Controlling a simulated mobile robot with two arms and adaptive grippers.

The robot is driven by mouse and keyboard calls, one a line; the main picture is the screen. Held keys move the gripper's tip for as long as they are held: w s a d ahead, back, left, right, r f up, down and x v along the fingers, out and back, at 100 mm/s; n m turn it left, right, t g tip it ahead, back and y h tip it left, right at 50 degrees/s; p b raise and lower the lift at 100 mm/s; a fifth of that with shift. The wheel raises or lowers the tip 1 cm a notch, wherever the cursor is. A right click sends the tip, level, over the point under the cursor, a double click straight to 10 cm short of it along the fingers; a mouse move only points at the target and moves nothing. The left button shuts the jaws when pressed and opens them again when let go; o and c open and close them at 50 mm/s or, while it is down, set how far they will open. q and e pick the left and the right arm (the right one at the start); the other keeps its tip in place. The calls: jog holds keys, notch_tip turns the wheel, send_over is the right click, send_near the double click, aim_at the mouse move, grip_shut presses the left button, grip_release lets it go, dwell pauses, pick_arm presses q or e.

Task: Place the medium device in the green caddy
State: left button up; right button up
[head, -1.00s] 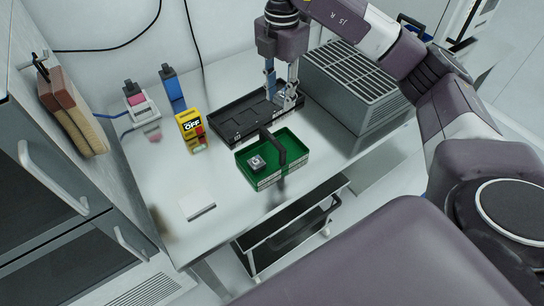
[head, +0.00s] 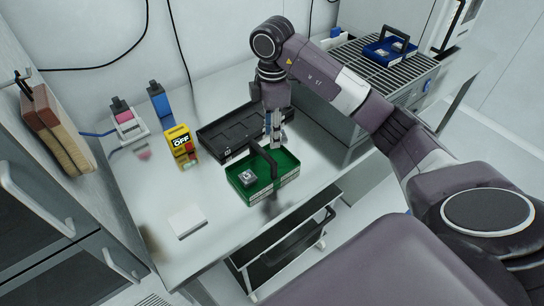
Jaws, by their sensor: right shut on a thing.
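The green caddy (head: 240,193) sits on the bench, with a dark handle (head: 266,158) arching over its middle. A small grey device (head: 247,176) lies in its left part. My right gripper (head: 276,143) points down at the caddy's back edge, behind and right of the handle. It is shut on a small silvery thing, apparently a device, mostly hidden by the fingers. I cannot tell how high it hangs over the caddy's right part. My left gripper is not in view.
A black tray (head: 213,142) lies just behind the caddy. A yellow OFF switch box (head: 181,148) stands to the left, and a white square pad (head: 187,222) lies front left. A grey vented machine (head: 340,92) stands at right, with a blue caddy (head: 385,53) on top.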

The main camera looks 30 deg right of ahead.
notch_tip(320, 180, down, 9)
jog(key=shift+f+p, duration=0.2)
jog(key=shift+p, duration=0.6)
jog(key=shift+f, duration=0.1)
jog(key=o, duration=0.7)
jog(key=shift+o, duration=0.8)
